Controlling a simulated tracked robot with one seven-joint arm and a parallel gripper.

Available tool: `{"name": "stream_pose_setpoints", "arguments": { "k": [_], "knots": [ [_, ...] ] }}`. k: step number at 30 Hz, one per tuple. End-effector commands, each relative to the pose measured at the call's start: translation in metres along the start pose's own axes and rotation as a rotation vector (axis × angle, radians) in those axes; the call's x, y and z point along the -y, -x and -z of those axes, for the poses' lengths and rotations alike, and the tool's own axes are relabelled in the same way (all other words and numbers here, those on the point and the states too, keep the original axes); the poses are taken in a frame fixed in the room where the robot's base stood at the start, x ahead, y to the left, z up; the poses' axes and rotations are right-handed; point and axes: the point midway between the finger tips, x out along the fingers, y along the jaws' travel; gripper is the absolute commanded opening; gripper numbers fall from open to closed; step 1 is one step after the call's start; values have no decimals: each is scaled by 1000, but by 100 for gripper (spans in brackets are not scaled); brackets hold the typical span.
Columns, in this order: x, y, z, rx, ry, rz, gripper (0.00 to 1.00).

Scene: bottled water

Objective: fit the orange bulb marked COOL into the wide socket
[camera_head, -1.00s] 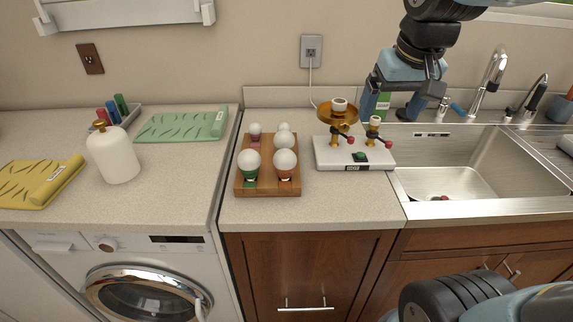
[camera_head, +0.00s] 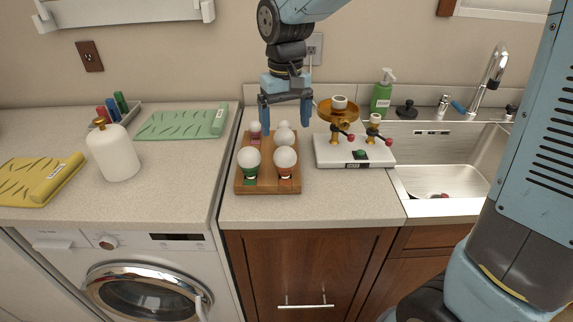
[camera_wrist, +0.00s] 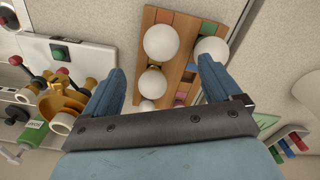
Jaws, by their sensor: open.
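Several white bulbs stand in a wooden rack (camera_head: 240,186). The front-right bulb (camera_head: 285,158) has a red-orange collar; it also shows in the wrist view (camera_wrist: 161,42). The bulb behind it (camera_head: 284,139) shows a yellowish collar in the wrist view (camera_wrist: 153,83). No COOL marking is legible, so I cannot tell which bulb carries it. The wide socket (camera_head: 338,112), a gold dish with a white ring, stands on a white base (camera_head: 325,153) right of the rack. My gripper (camera_head: 285,122) is open and empty, pointing down above the rack's rear; its fingers (camera_wrist: 161,70) straddle the middle bulb in the wrist view.
A narrower socket (camera_head: 374,121) stands right of the wide one, with red-knobbed levers nearby. A green soap bottle (camera_head: 382,95) and the sink (camera_head: 440,170) lie farther right. A white jug (camera_head: 113,153) stands left. The counter before the rack is clear.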

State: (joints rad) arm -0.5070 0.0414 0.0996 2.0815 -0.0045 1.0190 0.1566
Motion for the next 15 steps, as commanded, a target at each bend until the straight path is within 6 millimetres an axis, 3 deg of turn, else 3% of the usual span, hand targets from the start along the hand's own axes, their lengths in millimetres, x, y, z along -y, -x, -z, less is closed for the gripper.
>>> {"name": "stream_pose_setpoints", "arguments": {
  "k": [9,15],
  "knots": [
    [0,-54,-1,4,-1,0,91],
    [-1,-70,-1,1,-1,0,91]
  ]
}}
